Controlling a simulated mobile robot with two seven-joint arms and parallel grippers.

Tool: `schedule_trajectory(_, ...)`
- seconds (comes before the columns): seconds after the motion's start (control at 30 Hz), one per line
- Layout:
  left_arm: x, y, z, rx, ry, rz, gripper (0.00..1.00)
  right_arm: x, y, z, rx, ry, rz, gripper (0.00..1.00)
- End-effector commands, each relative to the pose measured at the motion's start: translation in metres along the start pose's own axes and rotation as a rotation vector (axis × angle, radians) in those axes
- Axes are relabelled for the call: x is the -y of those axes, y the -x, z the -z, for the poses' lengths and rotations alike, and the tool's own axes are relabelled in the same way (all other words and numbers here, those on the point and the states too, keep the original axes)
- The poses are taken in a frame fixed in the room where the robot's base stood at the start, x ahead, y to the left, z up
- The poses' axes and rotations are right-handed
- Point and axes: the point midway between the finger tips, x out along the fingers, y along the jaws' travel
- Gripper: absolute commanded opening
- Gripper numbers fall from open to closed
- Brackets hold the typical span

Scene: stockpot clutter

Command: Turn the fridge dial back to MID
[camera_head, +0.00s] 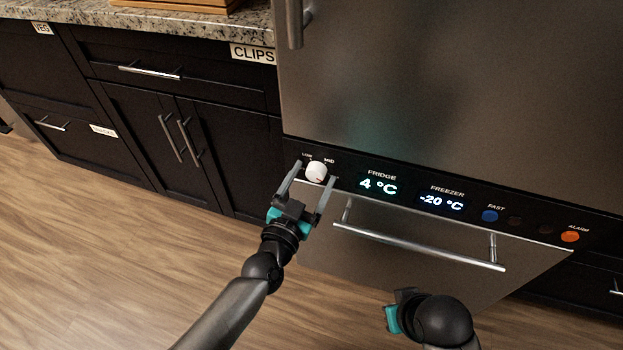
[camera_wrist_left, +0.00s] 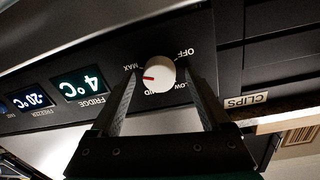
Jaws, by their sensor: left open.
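The white round fridge dial (camera_head: 316,171) is on the dark control panel, at the left of the 4 °C fridge display (camera_head: 378,185). In the left wrist view, upside down, the dial (camera_wrist_left: 160,73) shows a red mark pointing left, between the MAX and MID labels and nearer MAX. My left gripper (camera_head: 314,173) is open, with one finger on each side of the dial. In the left wrist view its fingers (camera_wrist_left: 163,82) flank the dial's lower part; contact cannot be told. My right gripper (camera_head: 394,313) is low in the head view, its fingers not clearly visible.
A freezer display (camera_head: 441,202) reads -20 °C. A blue FAST button (camera_head: 490,215) and an orange ALARM button (camera_head: 570,236) are farther right. A drawer with a long bar handle (camera_head: 420,246) lies below the panel. Dark cabinets (camera_head: 190,130) stand at left; the wooden floor is clear.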

Motion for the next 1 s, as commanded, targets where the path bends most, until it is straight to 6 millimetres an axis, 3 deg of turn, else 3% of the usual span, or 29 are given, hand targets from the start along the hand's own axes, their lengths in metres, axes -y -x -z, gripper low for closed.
schedule_trajectory(0.1,0.0,0.0001,0.0,0.0,0.0,0.0,0.79,-0.0001,0.0001,-0.0001,0.0,0.0,0.0,0.0)
schedule_trajectory(0.8,-0.0002,0.0006,-0.0004,0.001,0.0,0.0,0.01,0.0001,-0.0003,-0.0002,0.0,0.0,0.0,0.0)
schedule_trajectory(1.0,-0.0002,0.0006,-0.0006,0.001,0.006,0.0,0.0,0.0002,-0.0004,-0.0003,0.001,0.0,0.0,0.0)
